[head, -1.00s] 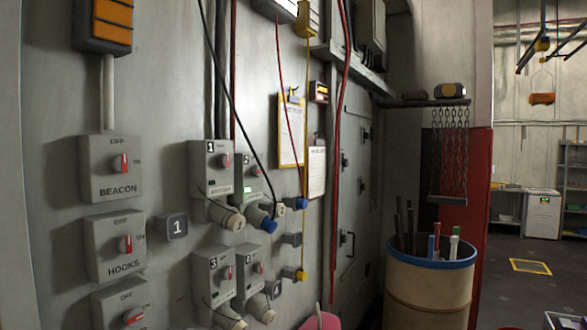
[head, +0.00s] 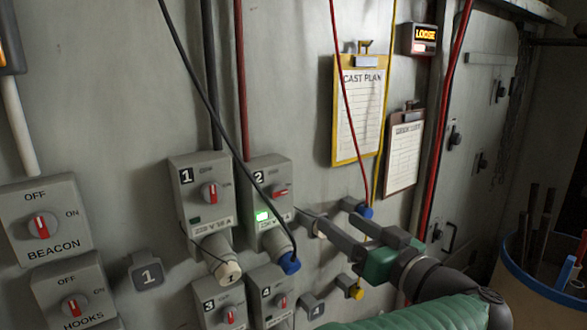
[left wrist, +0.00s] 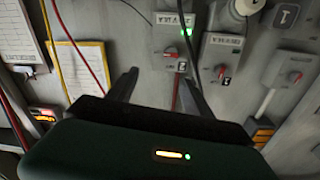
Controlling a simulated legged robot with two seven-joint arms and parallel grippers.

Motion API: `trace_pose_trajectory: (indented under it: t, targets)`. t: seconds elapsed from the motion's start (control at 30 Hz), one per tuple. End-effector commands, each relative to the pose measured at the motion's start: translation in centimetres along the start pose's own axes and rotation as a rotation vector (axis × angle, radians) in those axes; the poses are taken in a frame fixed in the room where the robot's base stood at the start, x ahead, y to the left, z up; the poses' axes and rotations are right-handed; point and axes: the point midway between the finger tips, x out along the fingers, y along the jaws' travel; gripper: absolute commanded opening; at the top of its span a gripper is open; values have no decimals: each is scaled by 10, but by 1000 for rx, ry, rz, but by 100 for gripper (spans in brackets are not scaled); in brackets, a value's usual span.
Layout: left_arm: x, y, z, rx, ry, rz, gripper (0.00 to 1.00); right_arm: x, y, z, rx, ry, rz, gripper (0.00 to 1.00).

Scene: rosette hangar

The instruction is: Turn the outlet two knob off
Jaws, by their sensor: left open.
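The outlet two box (head: 252,208) is grey, on the wall at the middle of the head view. Its red knob (head: 281,191) lies level, pointing sideways, and its green lamp (head: 263,216) is lit. A blue plug (head: 289,263) sits in its socket below. My left gripper (head: 328,212) is open and empty, to the right of the knob and apart from it. The left wrist view shows the box (left wrist: 168,42) upside down, with the knob (left wrist: 181,66) just beyond the left gripper's open fingers (left wrist: 158,78). My right gripper is not in view.
The outlet one box (head: 190,205) stands close on the left, its red knob upright. Outlets three (head: 212,302) and four (head: 268,289) are below. A black cable (head: 212,107) hangs across outlet two's front. Clipboards (head: 357,110) hang at the upper right.

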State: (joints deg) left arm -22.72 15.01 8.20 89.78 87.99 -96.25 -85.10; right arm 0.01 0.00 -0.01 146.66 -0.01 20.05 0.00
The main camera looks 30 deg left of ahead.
Motion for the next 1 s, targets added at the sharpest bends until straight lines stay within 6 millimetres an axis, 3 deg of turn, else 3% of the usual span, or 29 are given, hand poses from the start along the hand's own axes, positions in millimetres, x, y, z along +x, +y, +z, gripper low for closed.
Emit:
trace_pose_trajectory:
  t: [0.17,0.7,0.83,1.0]
  targets:
    - [13,-8,1,29,-38,-46,59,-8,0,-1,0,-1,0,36]
    - [140,-11,2,29,-33,-44,59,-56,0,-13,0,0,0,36]
    - [158,-11,5,29,-32,-42,59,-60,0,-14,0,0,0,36]
    - [165,-9,8,28,-32,-41,59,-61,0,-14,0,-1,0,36]
